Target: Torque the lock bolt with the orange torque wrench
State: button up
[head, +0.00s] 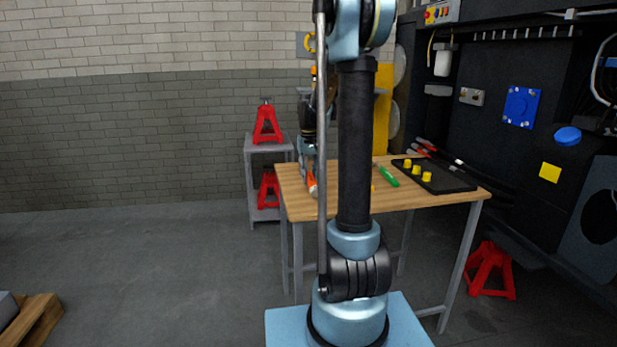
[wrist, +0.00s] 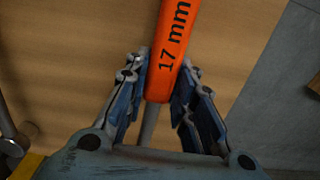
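The orange torque wrench shows in the wrist view as an orange handle (wrist: 171,50) printed "17 mm". It runs from the top edge down between the two fingers of my gripper (wrist: 164,75). The fingers lean inward and are shut on the handle, with pads close against both sides. In the head view my gripper (head: 308,165) hangs low at the workbench's left side, partly behind my arm. A small orange piece (head: 312,184) shows just below it. I cannot pick out the lock bolt in either view.
The wooden workbench (head: 430,200) holds a dark tray (head: 450,183) with several yellow pieces and a green-handled tool (head: 387,176). The dark chassis (head: 500,130) stands right, with a blue plate (head: 521,106) and a yellow square (head: 550,172). Red stands (head: 266,125) sit on a shelf behind.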

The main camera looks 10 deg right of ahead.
grip_shut()
jog(key=shift+r, duration=0.1)
notch_tip(320, 180, up, 10)
jog(key=shift+f, duration=0.1)
dwell(0.4)
jog(key=shift+o, duration=0.9)
grip_release()
grip_shut()
